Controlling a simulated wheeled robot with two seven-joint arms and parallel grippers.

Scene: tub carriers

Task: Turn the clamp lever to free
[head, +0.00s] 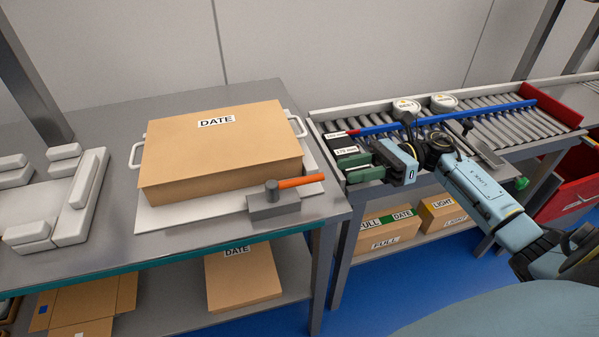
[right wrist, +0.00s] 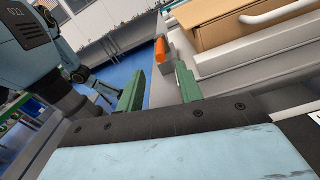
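The clamp lever (head: 300,181) is an orange handle on a grey clamp block (head: 272,204) at the front right corner of the grey table. The handle points right, towards my right gripper. My right gripper (head: 352,168) is right of the lever and apart from it, with green fingers pointing left. In the right wrist view the two fingers (right wrist: 158,92) stand apart with nothing between them. The orange lever (right wrist: 160,50) shows beyond the gap there. My left gripper (right wrist: 106,86) seems to show, small and dark, at the left of the right wrist view; its opening is unclear.
A tan box (head: 222,155) marked DATE sits on a white tray (head: 180,213) with side handles, just behind the clamp. White blocks (head: 55,205) lie at the left. A roller conveyor (head: 490,125) with a blue rail lies under my right arm. Cartons (head: 388,240) stand on the lower shelves.

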